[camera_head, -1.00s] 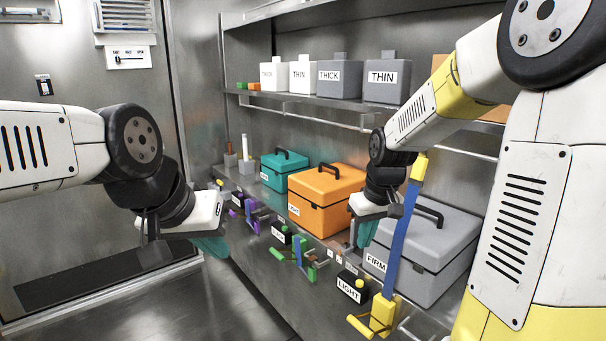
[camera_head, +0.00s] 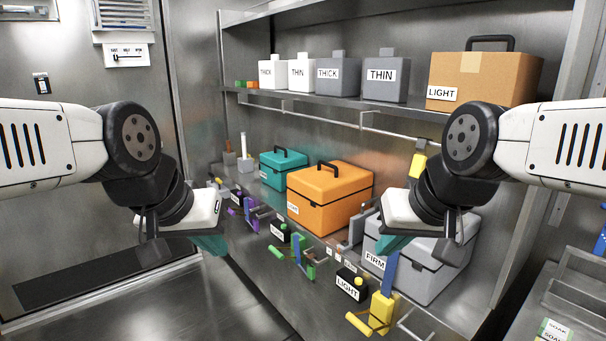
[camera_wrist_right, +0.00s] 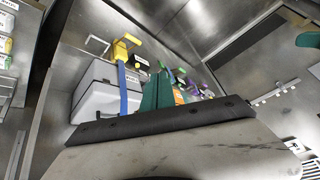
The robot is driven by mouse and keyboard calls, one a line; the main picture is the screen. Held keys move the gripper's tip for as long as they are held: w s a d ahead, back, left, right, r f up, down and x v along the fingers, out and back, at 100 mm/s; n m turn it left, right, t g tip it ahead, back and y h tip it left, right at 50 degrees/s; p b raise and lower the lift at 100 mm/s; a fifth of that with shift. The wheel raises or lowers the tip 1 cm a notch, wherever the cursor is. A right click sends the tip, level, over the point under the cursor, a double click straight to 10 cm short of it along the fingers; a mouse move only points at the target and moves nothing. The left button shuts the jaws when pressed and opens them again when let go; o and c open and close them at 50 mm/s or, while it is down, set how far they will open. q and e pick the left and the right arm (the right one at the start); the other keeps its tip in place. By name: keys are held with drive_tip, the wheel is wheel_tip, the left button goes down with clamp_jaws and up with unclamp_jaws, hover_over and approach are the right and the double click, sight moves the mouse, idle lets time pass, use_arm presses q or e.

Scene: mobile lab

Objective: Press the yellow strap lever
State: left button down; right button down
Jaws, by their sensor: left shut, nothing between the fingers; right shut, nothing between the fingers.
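The yellow strap lever (camera_head: 360,323) sticks out toward the left from a yellow bracket (camera_head: 383,306) at the front right edge of the lower shelf. A blue strap (camera_head: 390,275) rises from the bracket toward a yellow block (camera_head: 419,166); its middle is hidden behind my right gripper. The lever also shows in the right wrist view (camera_wrist_right: 124,46), with the blue strap (camera_wrist_right: 123,92). My right gripper (camera_head: 390,244) is shut and empty, above the bracket in the picture and apart from the lever. My left gripper (camera_head: 210,244) is shut and empty, far left of the lever.
A grey FIRM case (camera_head: 432,277) stands right behind the strap. A black LIGHT block (camera_head: 351,284) sits left of the bracket. Orange (camera_head: 330,205) and teal (camera_head: 283,170) cases stand further left. Green and purple levers line the shelf edge. Floor in front is clear.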

drive_tip(key=n+g, duration=0.5)
drive_tip(key=g, duration=0.1)
hover_over(360, 321)
drive_tip(key=s+d, duration=0.1)
wheel_tip(360, 321, down, 16)
drive_tip(key=w+d+f+n+g, duration=0.1)
drive_tip(key=w+f+n, duration=0.1)
drive_tip(key=f, duration=1)
drive_tip(key=shift+w+d+f+g, duration=0.25)
drive_tip(key=shift+w+d+g, duration=0.1)
drive_tip(key=shift+w, duration=0.25)
drive_tip(key=x, duration=1.4)
drive_tip(key=shift+d, duration=0.3)
